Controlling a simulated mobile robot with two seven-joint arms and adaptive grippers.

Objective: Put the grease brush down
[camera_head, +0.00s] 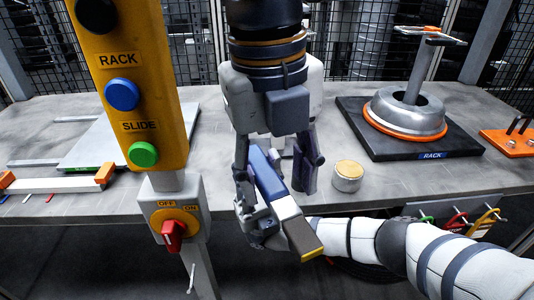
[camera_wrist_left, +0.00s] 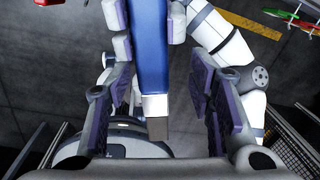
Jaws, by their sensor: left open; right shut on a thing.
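The grease brush (camera_head: 268,180) has a blue handle and a pale lower part. Its darker, yellow-edged end points down towards me, above the front edge of the table (camera_head: 210,140). My right gripper (camera_head: 258,187) is shut on the handle, its arm reaching in from the right. My left gripper (camera_head: 275,192) hangs fingers down, open, with its fingers on either side of the brush. In the left wrist view the blue handle (camera_wrist_left: 148,60) runs between the open left fingers, apart from both. The right fingers grip it near the top; their contact is partly hidden in the head view.
A small round tin (camera_head: 347,178) stands right of the grippers. A metal hub on a black rack base (camera_head: 432,153) stands at the right. A yellow button post (camera_head: 128,90) with a red switch (camera_head: 172,235) stands close on the left. Bare tabletop lies between tin and rack.

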